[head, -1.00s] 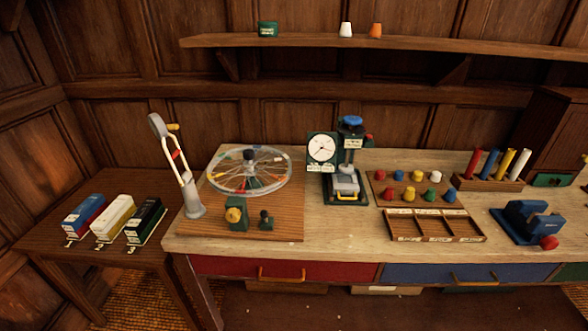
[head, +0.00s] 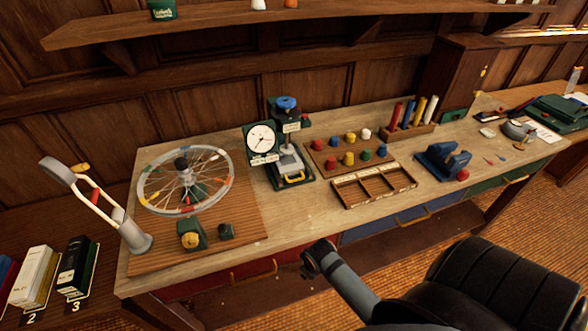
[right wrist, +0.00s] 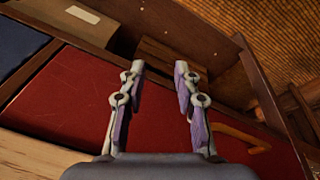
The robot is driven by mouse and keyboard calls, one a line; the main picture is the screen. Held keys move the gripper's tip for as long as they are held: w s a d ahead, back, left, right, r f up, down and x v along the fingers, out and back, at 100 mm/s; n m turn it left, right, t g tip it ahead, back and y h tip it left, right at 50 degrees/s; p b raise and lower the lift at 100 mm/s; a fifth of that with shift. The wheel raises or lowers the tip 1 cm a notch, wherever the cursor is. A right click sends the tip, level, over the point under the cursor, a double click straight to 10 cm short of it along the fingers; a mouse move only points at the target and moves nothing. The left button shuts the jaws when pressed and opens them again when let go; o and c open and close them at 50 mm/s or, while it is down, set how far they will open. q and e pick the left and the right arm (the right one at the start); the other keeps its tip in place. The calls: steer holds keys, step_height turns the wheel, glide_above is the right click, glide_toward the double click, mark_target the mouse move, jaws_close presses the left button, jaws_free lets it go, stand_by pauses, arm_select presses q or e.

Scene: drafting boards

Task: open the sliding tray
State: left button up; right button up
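A green press-like device (head: 288,145) with a round white dial (head: 261,137) and a blue top knob stands on the workbench. At its foot is a low grey tray-like part with a yellow handle (head: 295,179) at the front; it looks pushed in, though small here. My right gripper (head: 314,258) is in front of the bench edge, below and apart from the device. In the right wrist view my right gripper (right wrist: 160,68) is open and empty, over the red drawer front (right wrist: 75,95).
A wire wheel (head: 184,182) on a wooden board is left of the device. A peg board (head: 322,155) and a divided wooden box (head: 345,193) are at its right. A blue clamp-like tool (head: 440,160) stands farther right. Bare bench lies in front of the device.

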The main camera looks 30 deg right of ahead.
mark_target(295, 180)
step_height(295, 180, up, 18)
steer(key=w+a+f+n+p, duration=0.1)
steer(key=w+n+p, duration=0.1)
steer(key=n+p, duration=0.1)
steer(key=w+d+r+n, duration=0.1)
steer(key=w, duration=0.2)
steer(key=w+d+r+n, duration=0.1)
steer(key=w+d+n, duration=0.1)
steer(key=w, duration=0.2)
steer(key=w+d+n, duration=0.1)
steer(key=w+n, duration=0.1)
steer(key=w, duration=0.2)
steer(key=shift+w+d+r, duration=0.25)
steer(key=shift+r, duration=0.15)
steer(key=w+d+r+n, duration=0.5)
steer(key=w+d+r, duration=0.1)
steer(key=w+r, duration=0.25)
steer(key=shift+g+y, duration=0.3)
steer(key=f, duration=0.3)
steer(key=w+f+p, duration=0.1)
steer(key=f, duration=0.6)
steer(key=shift+w+f, duration=0.3)
steer(key=shift+f, duration=0.05)
arm_select(q)
steer(key=r, duration=0.2)
steer(key=s+r, duration=0.1)
steer(key=r, duration=0.2)
steer(key=shift+s, duration=0.1)
arm_select(e)
jaws_close()
